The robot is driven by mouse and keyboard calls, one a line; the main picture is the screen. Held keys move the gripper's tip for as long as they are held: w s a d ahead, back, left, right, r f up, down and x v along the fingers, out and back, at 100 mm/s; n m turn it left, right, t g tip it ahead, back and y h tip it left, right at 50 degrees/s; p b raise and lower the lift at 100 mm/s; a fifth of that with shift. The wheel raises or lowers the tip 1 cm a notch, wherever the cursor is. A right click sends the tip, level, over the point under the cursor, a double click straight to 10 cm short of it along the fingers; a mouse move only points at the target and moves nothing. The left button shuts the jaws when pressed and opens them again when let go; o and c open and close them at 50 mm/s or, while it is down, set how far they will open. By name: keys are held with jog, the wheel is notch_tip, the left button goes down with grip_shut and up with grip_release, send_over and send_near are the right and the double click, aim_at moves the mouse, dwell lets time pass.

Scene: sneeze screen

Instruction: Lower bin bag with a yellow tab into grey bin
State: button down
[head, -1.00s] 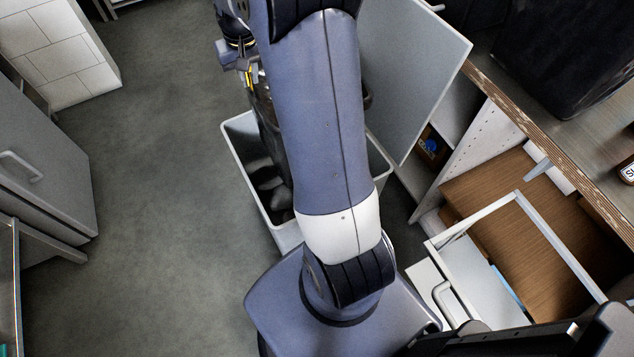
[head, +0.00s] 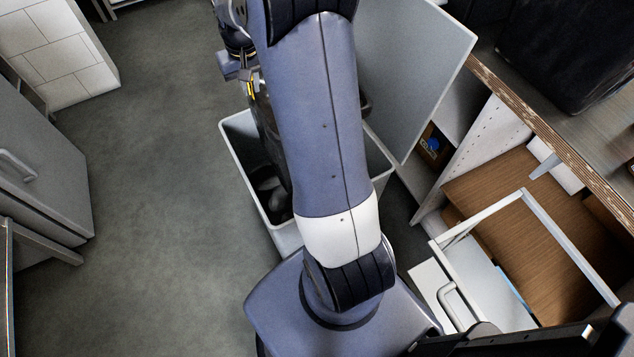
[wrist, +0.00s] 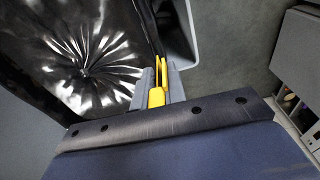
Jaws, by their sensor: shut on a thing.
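My gripper (head: 249,82) is shut on the yellow tab (wrist: 156,97) of the black, shiny bin bag (wrist: 80,55). In the head view the bag (head: 264,120) hangs below the gripper, partly hidden behind my arm. The grey bin (head: 238,160) stands open on the floor under it. The bag's lower part is inside the rim, and dark lumpy shapes show in the bin. I cannot tell whether the bag touches the bin's bottom. In the wrist view a pale bin edge (wrist: 186,45) shows beside the bag.
An open cabinet door (head: 410,75) stands just right of the bin. A pulled-out drawer frame (head: 480,215) is at the lower right, below a wooden counter (head: 560,130). A grey cabinet (head: 40,170) is at the left. The floor (head: 155,190) between is clear.

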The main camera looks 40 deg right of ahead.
notch_tip(320, 180, down, 21)
jog(key=b, duration=1.3)
jog(key=shift+r, duration=0.2)
dwell(2.4)
dwell(0.7)
jog(key=c, duration=1.4)
grip_release()
jog(key=shift+f, duration=0.1)
jog(key=r, duration=0.3)
jog(key=s+r+p, duration=0.1)
jog(key=r, duration=0.7)
jog(key=shift+s+a+p, duration=0.1)
jog(key=shift+s+p, duration=0.05)
jog(key=shift+p, duration=0.2)
jog(key=shift+f, duration=0.15)
